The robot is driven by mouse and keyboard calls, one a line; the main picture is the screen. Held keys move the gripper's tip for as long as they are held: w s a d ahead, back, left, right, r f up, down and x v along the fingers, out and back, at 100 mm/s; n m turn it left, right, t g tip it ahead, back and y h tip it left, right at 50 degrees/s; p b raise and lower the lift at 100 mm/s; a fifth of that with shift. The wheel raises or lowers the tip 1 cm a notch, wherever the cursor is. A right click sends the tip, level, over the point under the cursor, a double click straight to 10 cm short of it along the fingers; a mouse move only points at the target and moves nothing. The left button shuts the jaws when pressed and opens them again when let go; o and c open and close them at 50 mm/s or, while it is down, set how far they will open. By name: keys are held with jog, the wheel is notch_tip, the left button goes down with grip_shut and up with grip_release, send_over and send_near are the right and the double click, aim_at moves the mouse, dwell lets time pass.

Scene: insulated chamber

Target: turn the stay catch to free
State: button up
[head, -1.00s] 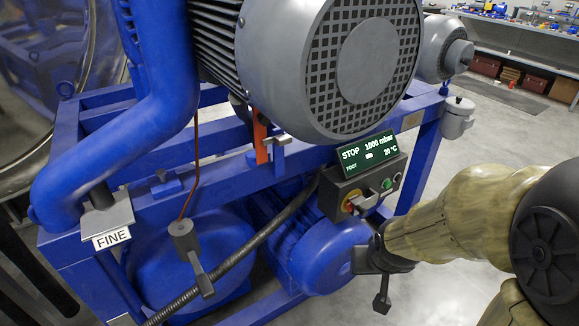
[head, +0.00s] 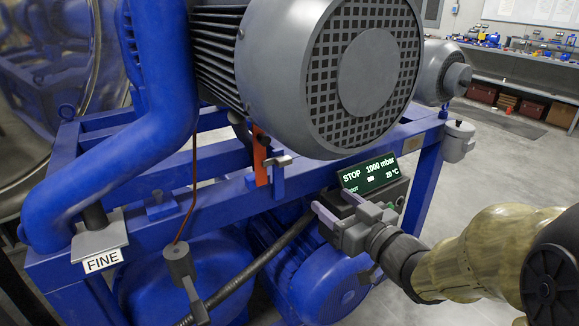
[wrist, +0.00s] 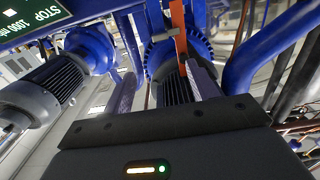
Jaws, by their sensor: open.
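An orange upright strip (head: 260,156) with a small grey handle-like piece (head: 279,162) sits on the blue frame rail below the large motor. I take this grey piece to be the stay catch; no label on it is readable. In the wrist view the orange strip (wrist: 180,38) and grey piece (wrist: 161,37) show at top centre, beyond the fingers. My gripper (head: 335,204) is open and empty, in front of the control box, right of and below the catch and apart from it. Its fingers (wrist: 160,72) also show in the wrist view.
The control box display (head: 368,173) reads STOP, 1000 mbar; my gripper hides much of the box. The large grey motor (head: 365,70) overhangs the rail. A FINE plate (head: 102,261) is at left.

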aim_at(286, 164)
jog(key=shift+w, duration=0.1)
jog(key=x, duration=1.7)
jog(key=shift+w+a, duration=0.15)
jog(key=shift+a, duration=0.05)
jog(key=shift+c, duration=0.2)
jog(key=c, duration=0.9)
